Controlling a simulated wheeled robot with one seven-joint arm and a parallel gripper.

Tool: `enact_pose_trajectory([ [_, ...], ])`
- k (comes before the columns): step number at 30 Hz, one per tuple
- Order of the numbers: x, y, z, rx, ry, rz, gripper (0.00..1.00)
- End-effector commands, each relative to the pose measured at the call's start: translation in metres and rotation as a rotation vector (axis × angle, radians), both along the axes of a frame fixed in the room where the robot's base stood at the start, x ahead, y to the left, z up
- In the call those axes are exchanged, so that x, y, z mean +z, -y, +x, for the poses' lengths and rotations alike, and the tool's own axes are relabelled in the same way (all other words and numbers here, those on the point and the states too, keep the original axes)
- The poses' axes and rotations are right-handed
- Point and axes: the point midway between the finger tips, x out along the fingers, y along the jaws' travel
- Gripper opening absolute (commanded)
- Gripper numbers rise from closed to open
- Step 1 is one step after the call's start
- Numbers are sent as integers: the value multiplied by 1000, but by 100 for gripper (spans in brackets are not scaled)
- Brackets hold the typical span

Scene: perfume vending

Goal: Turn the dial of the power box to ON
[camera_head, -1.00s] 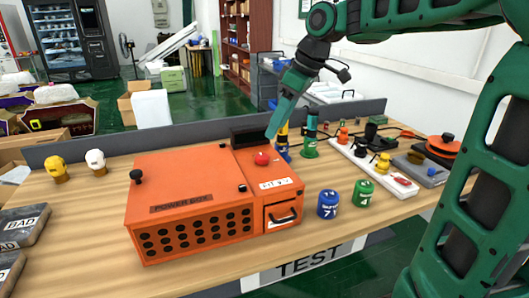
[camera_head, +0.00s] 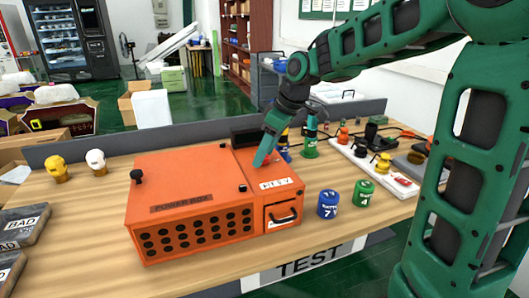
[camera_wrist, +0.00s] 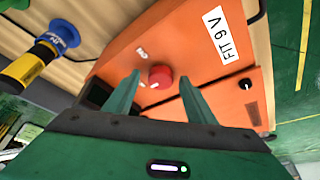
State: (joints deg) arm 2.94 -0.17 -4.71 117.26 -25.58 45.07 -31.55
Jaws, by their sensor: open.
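The orange power box (camera_head: 190,190) stands on the wooden table, with its name label on the front edge. Its red dial (camera_wrist: 161,76) shows in the wrist view on the orange top panel, beside small white labels and a larger "FIT 9 V" label (camera_wrist: 219,36). In the head view my gripper (camera_head: 262,158) points down over the right part of the box and hides most of the dial. In the wrist view my gripper (camera_wrist: 158,90) is open, with one finger on each side of the dial. I cannot tell whether the fingers touch it.
A blue battery (camera_head: 328,204) and a green battery (camera_head: 364,193) stand right of the box. A white strip (camera_head: 375,165) with coloured parts lies farther right. Yellow and white knobs (camera_head: 96,160) stand at left. A low grey partition (camera_head: 90,146) runs along the back.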

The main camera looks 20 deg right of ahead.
Motion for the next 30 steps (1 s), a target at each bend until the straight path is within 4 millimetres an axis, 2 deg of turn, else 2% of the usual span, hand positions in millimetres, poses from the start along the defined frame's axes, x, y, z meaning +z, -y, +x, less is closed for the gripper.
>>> enact_pose_trajectory([
  [2, 0, 0, 0, 0, 0, 0, 50],
  [7, 0, 1, 0, -1, 0, 0, 10],
  [20, 1, 0, -1, -70, 2, 0, 10],
  [30, 1, -2, -2, -329, 2, -1, 10],
])
